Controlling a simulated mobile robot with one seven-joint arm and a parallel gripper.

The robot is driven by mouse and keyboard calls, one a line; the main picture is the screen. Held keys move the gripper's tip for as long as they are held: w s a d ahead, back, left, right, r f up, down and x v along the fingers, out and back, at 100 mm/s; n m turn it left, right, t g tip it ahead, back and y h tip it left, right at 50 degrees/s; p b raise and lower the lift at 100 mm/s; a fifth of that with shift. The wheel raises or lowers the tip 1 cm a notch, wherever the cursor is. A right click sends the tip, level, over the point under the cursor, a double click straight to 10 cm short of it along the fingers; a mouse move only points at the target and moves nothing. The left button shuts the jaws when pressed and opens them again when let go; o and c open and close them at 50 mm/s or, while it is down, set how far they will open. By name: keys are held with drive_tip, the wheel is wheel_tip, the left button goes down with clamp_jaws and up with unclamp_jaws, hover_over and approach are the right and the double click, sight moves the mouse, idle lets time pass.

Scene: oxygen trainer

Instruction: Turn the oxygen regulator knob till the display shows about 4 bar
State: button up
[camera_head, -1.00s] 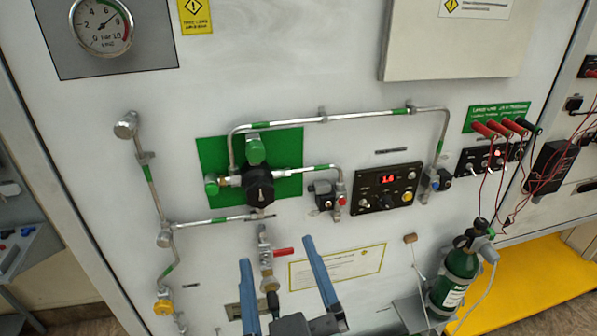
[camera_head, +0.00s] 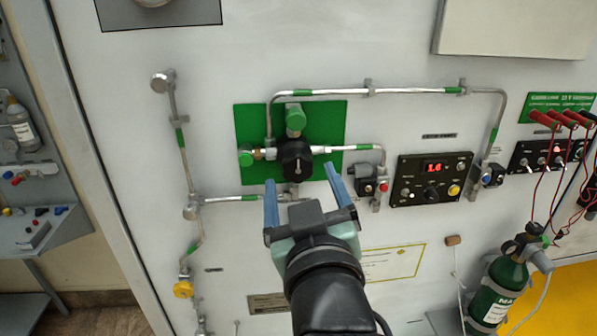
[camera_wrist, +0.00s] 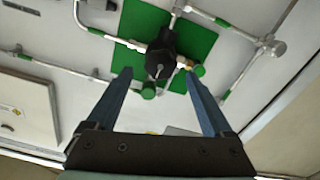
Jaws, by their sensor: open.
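The black regulator knob (camera_head: 296,158) sits on a green square plate (camera_head: 334,112) on the wall panel, with a pale pointer line roughly upright. The red display (camera_head: 433,167) to its right appears to read about 1.6; its digits are small. My gripper (camera_head: 300,178) is open and empty, its blue fingers pointing at the panel. In the head view, its fingertips appear just below and to either side of the knob. In the wrist view, the knob (camera_wrist: 158,62) shows between the open fingers (camera_wrist: 158,73). I cannot tell how much depth separates them.
Metal pipes (camera_head: 365,91) run above and beside the knob. A small valve with a red button (camera_head: 383,185) is close to its right. A green gas cylinder (camera_head: 497,290) stands lower right, and red leads (camera_head: 550,170) hang at far right.

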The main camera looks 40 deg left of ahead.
sight(300, 170)
drive_tip(key=shift+p+x, duration=0.35)
drive_tip(key=shift+x, duration=1.5)
clamp_jaws()
drive_tip(key=m+p, duration=0.3)
drive_tip(key=m, duration=0.3)
drive_tip(key=shift+r+m+p, duration=0.1)
drive_tip(key=shift+m+p, duration=0.2)
drive_tip(key=shift+p, duration=0.05)
drive_tip(key=m+p, duration=0.2)
drive_tip(key=m, duration=0.1)
drive_tip(key=shift+d+m, duration=0.1)
drive_tip(key=shift+m, duration=0.2)
drive_tip(key=shift+w+m+p, duration=0.1)
drive_tip(key=shift+m+p, duration=1)
drive_tip(key=shift+m, duration=0.5)
drive_tip(key=shift+f+m, duration=0.2)
drive_tip(key=shift+m, duration=0.1)
